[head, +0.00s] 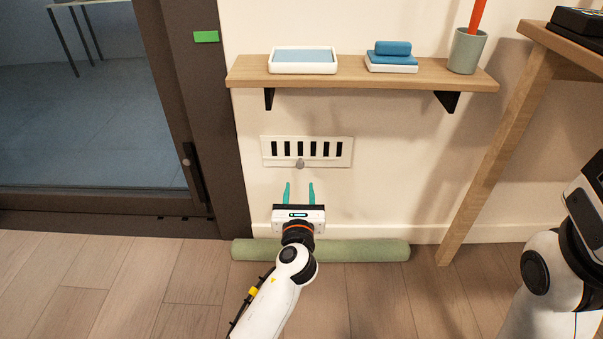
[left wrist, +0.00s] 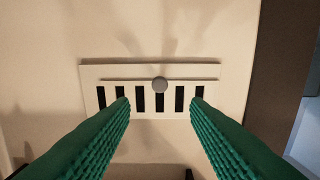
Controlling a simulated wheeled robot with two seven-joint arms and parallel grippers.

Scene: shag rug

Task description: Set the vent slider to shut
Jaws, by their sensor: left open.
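The white vent (head: 343,160) is low on the cream wall, with a row of dark slots showing. Its round grey slider knob (head: 300,163) sits below the slots, a little left of the middle of the vent. My left gripper (head: 299,188) is open and empty just below the knob in the head view, its teal fingers pointing at the wall. In the left wrist view the vent (left wrist: 234,93) appears upside down, and the knob (left wrist: 160,85) lies between the lines of the two spread fingers (left wrist: 160,108), apart from both. My right gripper is out of view.
A wooden shelf (head: 350,72) with a tray (head: 303,61), blue blocks (head: 391,56) and a cup (head: 467,50) is above the vent. A green roll (head: 365,250) lies along the wall. A dark-framed door (head: 215,130) is left; a wooden table leg (head: 490,165) is right.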

